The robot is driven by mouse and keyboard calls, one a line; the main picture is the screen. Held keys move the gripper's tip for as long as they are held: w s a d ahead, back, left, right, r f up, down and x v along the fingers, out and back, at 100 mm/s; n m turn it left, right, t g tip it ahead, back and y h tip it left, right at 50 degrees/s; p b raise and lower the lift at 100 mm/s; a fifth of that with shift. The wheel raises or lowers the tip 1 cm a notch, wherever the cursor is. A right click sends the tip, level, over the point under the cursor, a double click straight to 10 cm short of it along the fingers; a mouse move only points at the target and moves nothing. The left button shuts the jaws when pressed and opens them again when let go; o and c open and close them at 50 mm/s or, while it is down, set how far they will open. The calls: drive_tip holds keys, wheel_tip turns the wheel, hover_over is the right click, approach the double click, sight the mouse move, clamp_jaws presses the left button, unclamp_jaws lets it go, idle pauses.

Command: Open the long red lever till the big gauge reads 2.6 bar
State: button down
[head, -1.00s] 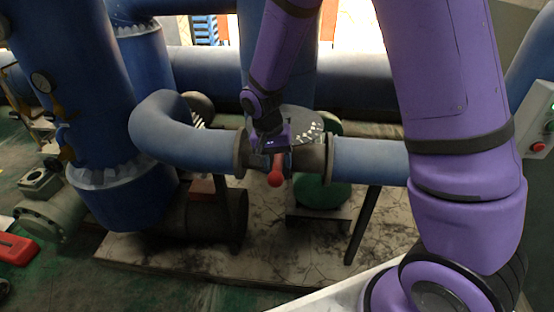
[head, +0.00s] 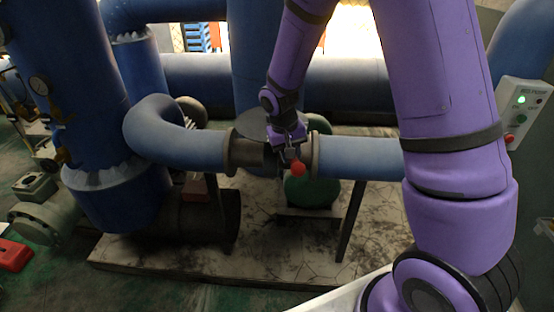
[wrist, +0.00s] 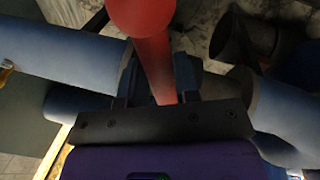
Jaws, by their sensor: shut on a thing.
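The long red lever has a round red knob (head: 298,168) at its near end, in front of the pipe valve. My gripper (head: 287,145) is at the lever just behind the knob. In the wrist view, the red lever (wrist: 155,65) runs between the dark fingers of my gripper (wrist: 156,80), which is shut on it. The valve body is partly hidden by my gripper. A round gauge (head: 38,86) sits on the blue column at the left, too small to read. I cannot tell which dial is the big gauge.
Blue pipes (head: 355,158) run on both sides of the valve. A dark disc (head: 243,126) stands behind it, partly covered by my arm. A control box (head: 524,108) with a lit green light and a red button is at the right. A stained pale slab (head: 280,250) lies below.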

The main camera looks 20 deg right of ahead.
drive_tip(key=d+n+t, duration=0.1)
drive_tip(key=d+n, duration=0.4)
drive_tip(key=d, duration=0.5)
drive_tip(key=shift+w, duration=0.45)
drive_tip(key=c, duration=0.8)
unclamp_jaws()
drive_tip(key=shift+c, duration=0.2)
drive_tip(key=shift+r, duration=0.1)
drive_tip(key=v, duration=1)
drive_tip(key=shift+r, duration=0.3)
